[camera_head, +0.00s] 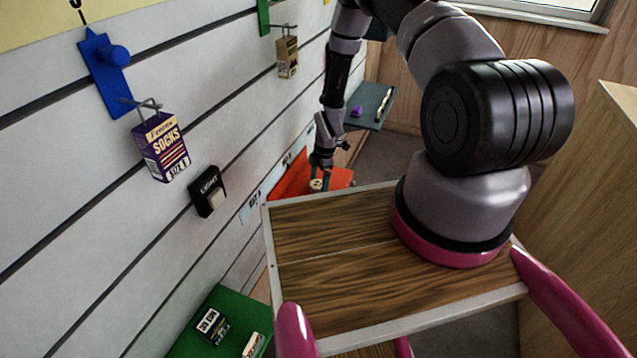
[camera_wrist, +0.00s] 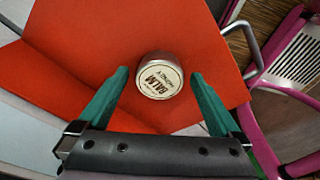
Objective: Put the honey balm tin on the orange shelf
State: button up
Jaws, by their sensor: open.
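The honey balm tin (camera_wrist: 160,78) is small and round, with a cream lid printed with dark letters and a grey side. It appears to rest lid-up on the orange shelf (camera_wrist: 75,50). In the head view the tin (camera_head: 316,185) shows small on the orange shelf (camera_head: 289,186), beyond my body's wooden top. My gripper (camera_wrist: 160,76) has its two green fingers apart, one on each side of the tin, with a gap on both sides. In the head view my gripper (camera_head: 321,170) is just above the tin and partly hides the shelf.
A green shelf (camera_head: 190,345) with small boxes is at the lower left. A grey shelf (camera_head: 368,104) is farther back. A socks box (camera_head: 160,147) and a tan box (camera_head: 287,58) hang from hooks on the white slatted wall. A black light box (camera_head: 207,191) is also there.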

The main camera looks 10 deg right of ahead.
notch_tip(320, 180, up, 12)
jog(key=d, duration=0.1)
jog(key=shift+d, duration=0.4)
jog(key=s+d+r+m+t, duration=0.15)
jog(key=r+m, duration=0.45)
jog(key=r, duration=1.2)
jog(key=d+r+m+t, duration=0.2)
jog(key=r+m, duration=0.4)
jog(key=r, duration=1.2)
jog(key=s+r+m+t, duration=0.4)
jog(key=s+r+m, duration=0.8)
jog(key=s+r, duration=0.5)
jog(key=s, duration=0.4)
jog(key=shift+s+d, duration=0.15)
jog(key=shift+d, duration=0.1)
